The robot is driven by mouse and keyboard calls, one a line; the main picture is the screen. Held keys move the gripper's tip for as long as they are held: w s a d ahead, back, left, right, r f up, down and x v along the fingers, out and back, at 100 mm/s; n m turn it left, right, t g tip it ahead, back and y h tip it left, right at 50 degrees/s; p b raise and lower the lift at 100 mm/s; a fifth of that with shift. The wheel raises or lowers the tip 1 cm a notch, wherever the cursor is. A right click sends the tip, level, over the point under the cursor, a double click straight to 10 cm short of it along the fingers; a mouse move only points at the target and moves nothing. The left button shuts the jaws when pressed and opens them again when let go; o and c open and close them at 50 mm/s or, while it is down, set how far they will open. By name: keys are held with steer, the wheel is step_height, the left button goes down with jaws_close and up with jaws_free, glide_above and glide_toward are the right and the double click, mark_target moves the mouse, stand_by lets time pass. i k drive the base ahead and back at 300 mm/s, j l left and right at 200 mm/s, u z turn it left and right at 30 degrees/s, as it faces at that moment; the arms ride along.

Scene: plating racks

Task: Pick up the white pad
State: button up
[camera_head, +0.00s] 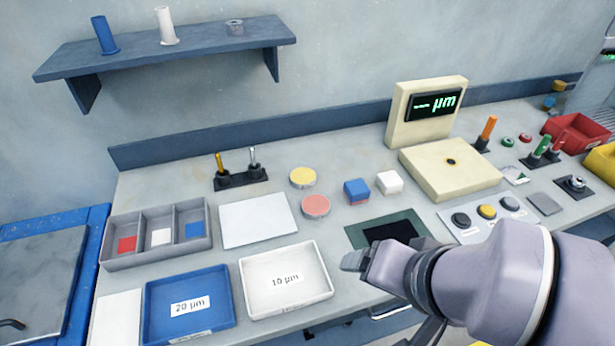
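A small white pad (161,236) lies flat in the middle compartment of the grey three-part tray (140,264) at the left. A red pad (127,244) lies in its left compartment and a blue pad (195,230) in its right one. My gripper (352,261) comes in from the lower right, over the bench beside the white 10 µm tray. It is well to the right of the white pad and apart from it. Its fingers are seen at a poor angle, so I cannot tell whether they are open.
A blue 20 µm tray (188,304) and the white 10 µm tray (285,280) stand at the front. A pale plate (258,219), yellow tin (303,177), pink tin (315,206), blue block (356,191) and white block (389,182) stand behind. A cream µm gauge (450,172) is at right.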

mark_target(390, 183)
steer(key=i+l+u, duration=0.25)
steer(key=l, duration=0.2)
steer(key=i+l+u, duration=0.1)
steer(key=l+u, duration=0.15)
steer(key=l, duration=0.25)
steer(key=i+l+u, duration=0.1)
steer(key=l+u, duration=0.15)
steer(key=l, duration=0.25)
steer(key=l+u, duration=0.2)
steer(key=l, duration=0.3)
